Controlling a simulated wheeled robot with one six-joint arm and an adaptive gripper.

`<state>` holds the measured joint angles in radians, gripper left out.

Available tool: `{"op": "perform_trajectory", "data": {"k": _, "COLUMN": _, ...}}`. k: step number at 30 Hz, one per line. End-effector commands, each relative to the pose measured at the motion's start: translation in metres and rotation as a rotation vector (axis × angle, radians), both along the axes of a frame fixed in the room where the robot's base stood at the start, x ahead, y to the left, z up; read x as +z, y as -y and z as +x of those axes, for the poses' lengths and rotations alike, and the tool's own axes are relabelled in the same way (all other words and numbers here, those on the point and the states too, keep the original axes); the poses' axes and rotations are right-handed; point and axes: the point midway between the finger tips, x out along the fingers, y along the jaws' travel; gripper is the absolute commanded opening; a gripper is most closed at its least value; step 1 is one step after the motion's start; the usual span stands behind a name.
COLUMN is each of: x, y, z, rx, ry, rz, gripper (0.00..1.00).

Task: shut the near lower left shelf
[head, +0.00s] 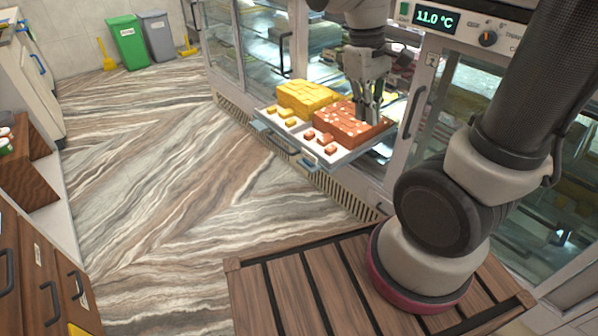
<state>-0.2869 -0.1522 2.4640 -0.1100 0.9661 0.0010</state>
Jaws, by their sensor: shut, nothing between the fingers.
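A pale shelf (346,156) sticks out of the lower part of the glass display case. It has a grey handle (308,163) on its front edge and carries yellow sweets (306,97) on the left and orange-brown sweets (347,125) on the right. My gripper (371,117) is shut and empty. It points down at the right part of the shelf, by the back right of the orange-brown sweets. I cannot tell whether it touches them or the shelf.
The display case has glass doors with a vertical handle (413,112) right of the shelf and a temperature display (436,17) above. Wooden drawers (35,270) stand at the lower left. Green (128,42) and grey (157,37) bins stand at the back. The striped floor (165,190) between is clear.

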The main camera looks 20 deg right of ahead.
Motion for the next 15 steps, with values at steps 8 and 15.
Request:
{"op": "perform_trajectory", "data": {"k": 8, "x": -0.087, "y": -0.032, "z": 0.064, "rx": 0.359, "ry": -0.236, "rz": -0.237, "gripper": 0.0}}
{"op": "perform_trajectory", "data": {"k": 15, "x": -0.189, "y": -0.069, "z": 0.114, "rx": 0.747, "ry": -0.385, "rz": -0.431, "gripper": 0.0}}
